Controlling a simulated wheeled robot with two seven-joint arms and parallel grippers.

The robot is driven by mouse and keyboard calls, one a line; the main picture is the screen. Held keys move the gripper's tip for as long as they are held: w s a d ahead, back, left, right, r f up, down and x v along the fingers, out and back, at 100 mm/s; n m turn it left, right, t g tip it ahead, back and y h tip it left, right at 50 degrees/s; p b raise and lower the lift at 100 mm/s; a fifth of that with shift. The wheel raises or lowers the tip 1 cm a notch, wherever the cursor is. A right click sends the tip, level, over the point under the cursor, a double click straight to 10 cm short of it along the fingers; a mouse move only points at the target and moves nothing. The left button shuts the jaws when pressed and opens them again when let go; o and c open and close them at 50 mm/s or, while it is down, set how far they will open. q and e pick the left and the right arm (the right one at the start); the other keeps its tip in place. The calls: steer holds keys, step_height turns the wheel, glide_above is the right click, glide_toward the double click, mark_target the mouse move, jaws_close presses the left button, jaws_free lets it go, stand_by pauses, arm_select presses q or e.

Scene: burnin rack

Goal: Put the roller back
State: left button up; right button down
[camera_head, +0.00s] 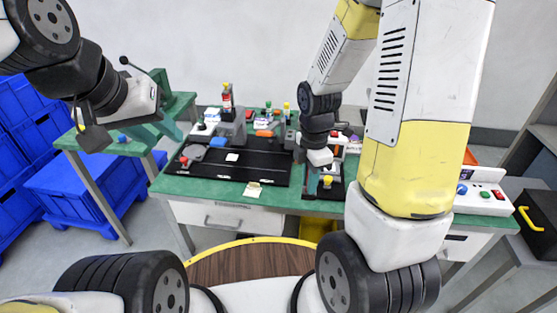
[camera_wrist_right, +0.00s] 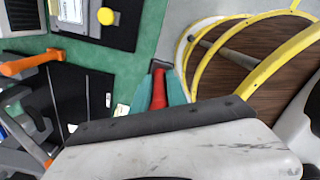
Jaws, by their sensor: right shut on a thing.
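My right gripper (camera_wrist_right: 160,88) is shut on a red-handled tool (camera_wrist_right: 159,90), which appears to be the roller. The red handle sits between the teal fingers, with a dark end beyond the fingertips. In the head view my right gripper (camera_head: 313,182) is over the front part of the green workbench, beside a small dark tray (camera_head: 323,192); the tool is too small to make out there. My left gripper (camera_head: 155,131) is at the left by the side table, apart from the workbench items. Its finger gap is unclear.
The green workbench (camera_head: 200,190) carries a black mat (camera_head: 262,172), an orange-handled tool (camera_wrist_right: 30,64), a yellow knob (camera_wrist_right: 106,16) and several bottles at the back. A button box (camera_head: 484,194) stands at right. Blue crates (camera_head: 85,185) stand at left.

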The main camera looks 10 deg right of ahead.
steer(key=shift+w+f, duration=0.85)
steer(key=shift+w, duration=1.75)
steer(key=shift+w+f, duration=0.85)
steer(key=shift+w, duration=1.75)
steer(key=shift+w+f, duration=0.85)
steer(key=shift+w, duration=1.75)
steer(key=shift+f, duration=0.1)
steer(key=shift+f, duration=0.5)
steer(key=c, duration=1.3)
jaws_free()
